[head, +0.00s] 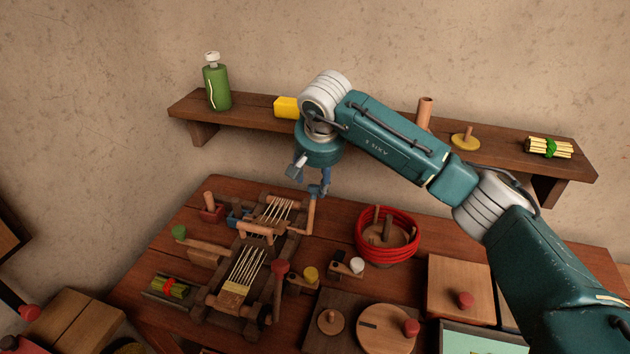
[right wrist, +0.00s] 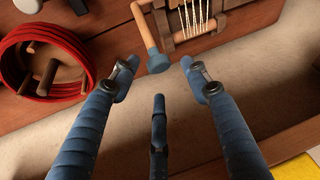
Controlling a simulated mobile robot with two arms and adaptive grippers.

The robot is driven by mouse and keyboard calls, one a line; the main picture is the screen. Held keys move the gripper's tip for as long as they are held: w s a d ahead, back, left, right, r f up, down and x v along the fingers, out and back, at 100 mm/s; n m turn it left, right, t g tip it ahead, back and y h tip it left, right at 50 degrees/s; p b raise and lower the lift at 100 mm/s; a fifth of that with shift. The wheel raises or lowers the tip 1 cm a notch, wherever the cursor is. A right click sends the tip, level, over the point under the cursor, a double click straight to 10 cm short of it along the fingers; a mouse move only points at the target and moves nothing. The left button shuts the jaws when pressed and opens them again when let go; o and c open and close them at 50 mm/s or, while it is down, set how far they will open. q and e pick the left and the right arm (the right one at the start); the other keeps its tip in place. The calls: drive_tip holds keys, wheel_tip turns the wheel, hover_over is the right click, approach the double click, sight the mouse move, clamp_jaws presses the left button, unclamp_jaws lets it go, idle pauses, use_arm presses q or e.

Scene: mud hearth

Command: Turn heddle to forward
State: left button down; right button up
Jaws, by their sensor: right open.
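The small wooden loom (head: 240,270) stands on the table with pale warp threads stretched along it. A wooden crossbar (head: 256,229) spans its middle; I cannot tell surely which part is the heddle. At the loom's far right corner a wooden lever (head: 311,212) stands up. Its blue end shows in the right wrist view (right wrist: 158,62), ahead of and between my fingers, apart from them. My right gripper (head: 310,180) is open and empty above this corner, pointing down. It also shows in the right wrist view (right wrist: 158,85). My left gripper is out of view.
A red-rimmed bowl (head: 389,256) with wooden pieces stands right of the loom. A wall shelf (head: 375,128) behind carries a green bottle (head: 216,86) and a yellow block (head: 287,107). Boxes and lids with red knobs (head: 465,299) fill the near right. Small pegged pieces crowd the loom's sides.

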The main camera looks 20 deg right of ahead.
sight(315, 186)
drive_tip(key=shift+x, duration=1.75)
drive_tip(key=shift+r, duration=0.1)
clamp_jaws()
